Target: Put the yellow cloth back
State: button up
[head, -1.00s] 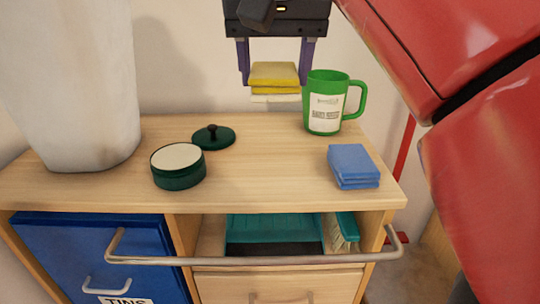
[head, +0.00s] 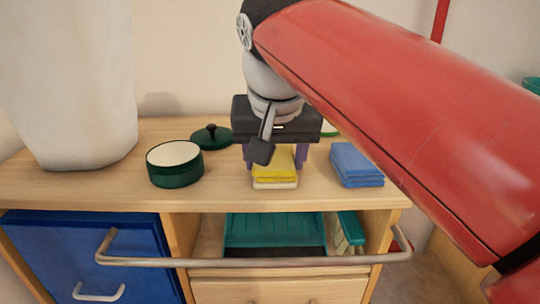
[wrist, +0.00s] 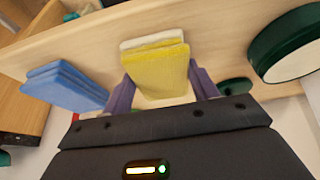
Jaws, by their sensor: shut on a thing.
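The folded yellow cloth (head: 278,164) has a whitish layer (head: 275,184) under it. My gripper (head: 274,158) is shut on the yellow cloth, with one purple finger on each side. The cloth is low at the front middle of the wooden cabinet top (head: 225,190), between the green pot and the blue cloth; I cannot tell whether it touches the wood. The wrist view also shows the yellow cloth (wrist: 160,72) between the fingers, with the whitish layer (wrist: 152,40) beyond it. My arm and gripper hide part of the top behind.
A folded blue cloth (head: 356,164) lies right of my gripper. An open green pot (head: 174,165) and its lid (head: 211,136) are left. A metal rail (head: 250,262) crosses the front, before a teal dustpan (head: 275,229) and blue bin (head: 85,245).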

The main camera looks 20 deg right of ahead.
jog(key=o, duration=0.9)
jog(key=shift+f, duration=0.1)
jog(key=p+v, duration=0.2)
jog(key=v, duration=1)
